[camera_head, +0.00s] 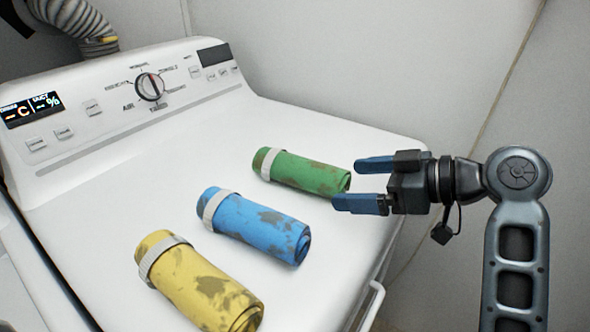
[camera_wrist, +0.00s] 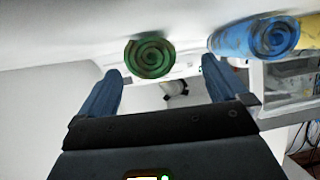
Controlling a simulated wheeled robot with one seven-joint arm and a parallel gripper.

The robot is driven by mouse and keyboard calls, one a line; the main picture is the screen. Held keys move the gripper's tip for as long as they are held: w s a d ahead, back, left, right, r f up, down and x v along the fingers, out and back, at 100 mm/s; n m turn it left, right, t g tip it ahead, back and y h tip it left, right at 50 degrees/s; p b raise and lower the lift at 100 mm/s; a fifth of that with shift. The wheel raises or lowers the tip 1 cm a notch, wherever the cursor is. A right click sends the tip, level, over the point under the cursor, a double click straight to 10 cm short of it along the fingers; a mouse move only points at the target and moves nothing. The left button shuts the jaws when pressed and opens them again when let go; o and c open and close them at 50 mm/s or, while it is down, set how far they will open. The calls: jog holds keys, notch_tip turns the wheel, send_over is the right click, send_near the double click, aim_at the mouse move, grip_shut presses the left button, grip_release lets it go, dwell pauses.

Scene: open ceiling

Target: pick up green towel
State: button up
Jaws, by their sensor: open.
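The green towel (camera_head: 305,173) is rolled up, with dark stains and a pale band near its left end. It lies on top of a white washer-like machine (camera_head: 330,135). In the wrist view its spiral end (camera_wrist: 150,57) shows between and beyond my fingers. My gripper (camera_head: 355,183) is open and empty, just right of the towel's right end, with its blue fingers pointing left toward it. The fingers also show in the wrist view (camera_wrist: 158,75). In the head view the fingertips are close to the towel's end; I cannot tell the exact gap.
A stained blue rolled towel (camera_head: 255,228) and a yellow one (camera_head: 200,282) lie on the machine, nearer the front. The control panel with a dial (camera_head: 150,87) runs along the back. A grey wall (camera_head: 390,60) stands behind. The machine's top left of the towels is clear.

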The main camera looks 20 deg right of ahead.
aim_at(345, 180)
jog(key=x, duration=0.6)
jog(key=shift+w+d+f, duration=0.15)
jog(key=shift+w+d, duration=0.05)
jog(key=shift+d, duration=0.05)
jog(key=c, duration=1.1)
notch_tip(345, 180, up, 4)
jog(key=shift+d+r, duration=0.1)
jog(key=shift+r, duration=0.15)
jog(key=w+d+r+v, duration=0.1)
jog(key=w+r+v, duration=0.1)
jog(key=v, duration=1.1)
